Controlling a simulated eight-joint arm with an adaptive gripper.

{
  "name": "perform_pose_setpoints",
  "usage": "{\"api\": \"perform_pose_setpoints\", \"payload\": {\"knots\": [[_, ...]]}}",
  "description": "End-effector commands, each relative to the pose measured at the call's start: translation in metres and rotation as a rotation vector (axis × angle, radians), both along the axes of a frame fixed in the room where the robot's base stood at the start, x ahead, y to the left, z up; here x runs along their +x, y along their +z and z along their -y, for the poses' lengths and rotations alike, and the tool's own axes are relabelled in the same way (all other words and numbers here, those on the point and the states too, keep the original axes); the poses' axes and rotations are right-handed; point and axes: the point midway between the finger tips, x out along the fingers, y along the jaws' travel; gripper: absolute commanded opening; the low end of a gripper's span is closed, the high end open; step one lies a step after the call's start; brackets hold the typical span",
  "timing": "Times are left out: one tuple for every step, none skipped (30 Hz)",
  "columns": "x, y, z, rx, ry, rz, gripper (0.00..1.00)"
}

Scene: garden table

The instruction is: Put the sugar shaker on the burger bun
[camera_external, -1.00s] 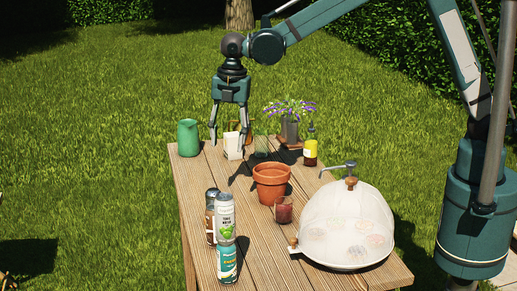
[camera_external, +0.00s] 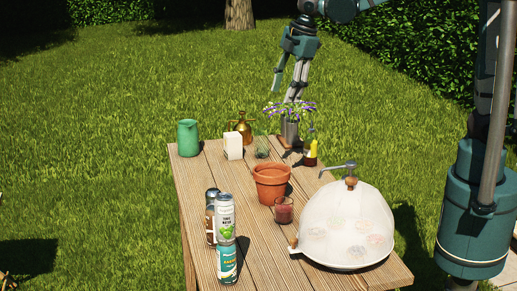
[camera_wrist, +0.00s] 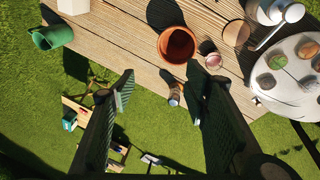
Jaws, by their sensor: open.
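I cannot identify the sugar shaker or the burger bun with certainty. A metal object with a long thin spout or arm (camera_external: 337,168) shows behind the white domed cover (camera_external: 325,225). It also shows in the wrist view (camera_wrist: 291,13). Near it in the wrist view lies a round tan thing (camera_wrist: 236,33), possibly the bun. Several round patches show on or through the cover, too unclear to name. My gripper (camera_external: 283,94) is open and empty, hanging above the far end of the table, near the flowers. Its spread fingers (camera_wrist: 160,84) show in the wrist view.
A terracotta pot (camera_external: 271,185) and a red glass (camera_external: 283,211) stand mid-table. Several cans (camera_external: 226,262) stand at the near left. A green jug (camera_external: 188,138), white block (camera_external: 233,147), brass vessel (camera_external: 242,126), bottle (camera_external: 310,149) and flower vase (camera_external: 290,131) stand at the far end.

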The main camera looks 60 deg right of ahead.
Motion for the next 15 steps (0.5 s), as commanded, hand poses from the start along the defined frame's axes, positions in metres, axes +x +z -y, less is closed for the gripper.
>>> {"api": "perform_pose_setpoints", "payload": {"knots": [[-0.008,0.004,0.011,0.009,-0.035,0.008,0.46],[-0.012,0.006,0.016,0.016,-0.056,0.013,0.46],[-0.017,0.009,0.023,0.024,-0.084,0.018,0.46],[-0.021,0.011,0.028,0.03,-0.104,0.022,0.46],[-0.025,0.013,0.033,0.037,-0.125,0.026,0.46],[-0.031,0.015,0.04,0.045,-0.152,0.033,0.46],[-0.035,0.016,0.045,0.051,-0.174,0.038,0.46],[-0.039,0.018,0.05,0.058,-0.193,0.042,0.46],[-0.045,0.02,0.056,0.067,-0.221,0.047,0.46],[-0.049,0.021,0.061,0.073,-0.241,0.052,0.46],[-0.053,0.022,0.065,0.08,-0.263,0.056,0.46],[-0.059,0.024,0.072,0.089,-0.289,0.063,0.46],[-0.063,0.025,0.076,0.096,-0.31,0.067,0.46],[-0.068,0.026,0.081,0.103,-0.33,0.071,0.46],[-0.074,0.027,0.086,0.113,-0.357,0.077,0.46]]}}
